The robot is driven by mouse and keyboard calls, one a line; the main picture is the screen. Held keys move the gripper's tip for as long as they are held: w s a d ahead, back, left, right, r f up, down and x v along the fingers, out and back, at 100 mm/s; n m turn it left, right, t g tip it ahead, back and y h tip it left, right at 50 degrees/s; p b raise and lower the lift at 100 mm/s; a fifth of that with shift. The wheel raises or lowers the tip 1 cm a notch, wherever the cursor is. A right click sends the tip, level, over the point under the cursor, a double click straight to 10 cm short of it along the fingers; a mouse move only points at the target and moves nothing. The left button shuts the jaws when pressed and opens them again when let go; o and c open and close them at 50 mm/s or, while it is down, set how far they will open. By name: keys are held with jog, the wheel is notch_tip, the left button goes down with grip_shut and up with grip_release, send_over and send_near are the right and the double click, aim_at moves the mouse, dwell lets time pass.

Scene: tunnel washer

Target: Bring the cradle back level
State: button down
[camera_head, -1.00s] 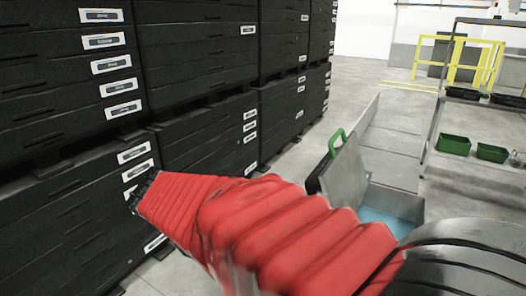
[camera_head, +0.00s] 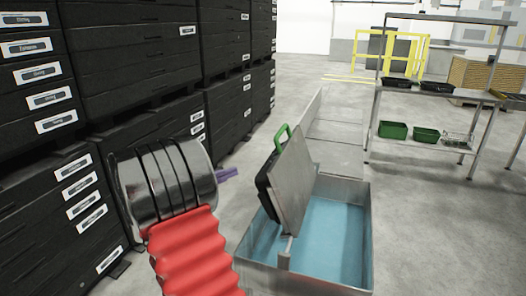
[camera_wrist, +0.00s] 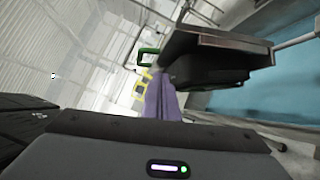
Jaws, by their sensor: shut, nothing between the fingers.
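The cradle (camera_head: 296,178) is a grey metal plate standing steeply tilted over a tank (camera_head: 352,192) of blue water. A green handle (camera_head: 283,134) sticks up at its top, and a black part lies along its left side. In the wrist view the cradle (camera_wrist: 215,42) is at upper right, with the green handle (camera_wrist: 147,51) left of it. My gripper (camera_head: 230,174) has purple fingers, left of the cradle and apart from it in the head view. In the wrist view my gripper (camera_wrist: 162,98) is shut and empty, and appears just below the green handle.
Stacked black drawers (camera_head: 140,60) fill the left side, close to my arm. A metal rack (camera_head: 425,143) with green bins (camera_head: 393,130) stands at right. Yellow rails (camera_head: 390,50) are at the back. Open grey floor lies between the tank and the rack.

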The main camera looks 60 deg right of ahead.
jog(key=d, duration=0.1)
jog(key=w+d+h, duration=0.2)
jog(key=shift+d+f+n, duration=0.25)
jog(key=shift+f+n, duration=0.05)
jog(key=x, duration=0.4)
jog(key=s+x, duration=0.1)
jog(key=x, duration=0.6)
jog(key=shift+s+a+r, duration=0.1)
jog(key=shift+s+r, duration=0.35)
jog(key=shift+s+d+r, duration=0.25)
jog(key=shift+s+r, duration=0.05)
jog(key=shift+s, duration=0.3)
jog(key=shift+s+r, duration=0.1)
jog(key=shift+s, duration=0.05)
